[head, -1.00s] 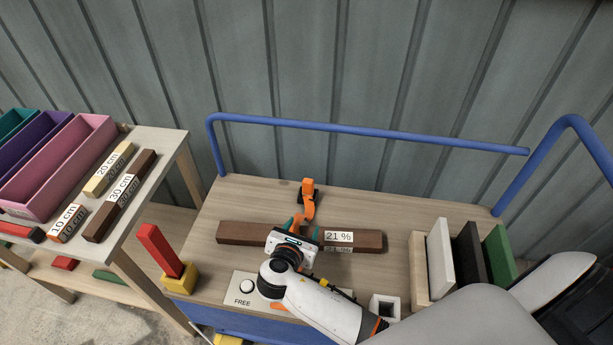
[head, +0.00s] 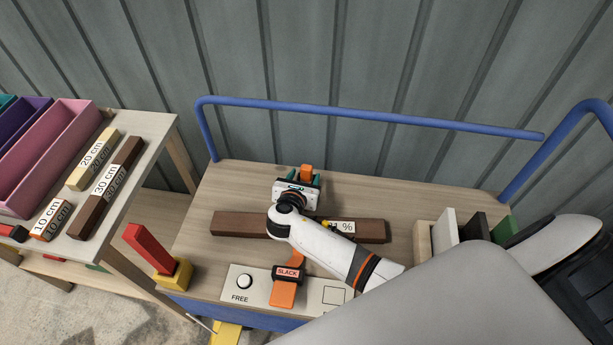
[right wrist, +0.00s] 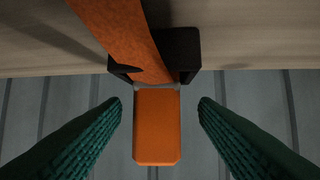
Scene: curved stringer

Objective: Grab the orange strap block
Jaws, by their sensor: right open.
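The orange strap block (head: 306,171) is at the far edge of the cart top, partly hidden by my right gripper (head: 305,177). In the right wrist view, the block (right wrist: 157,126) sits between the two open, ridged fingers of my right gripper (right wrist: 160,118), with a gap on each side. The orange strap (right wrist: 120,35) runs up from a black holder (right wrist: 178,50) just above the block. An orange piece (head: 283,293) with a black "SLACK" clip (head: 288,273) lies at the cart's near side. My left gripper is out of view.
A brown beam (head: 240,224) lies across the cart top beneath my right arm. A blue rail (head: 370,116) runs behind the cart. A white panel with a "FREE" button (head: 244,282) is at the front. Upright boards (head: 444,231) stand at the right.

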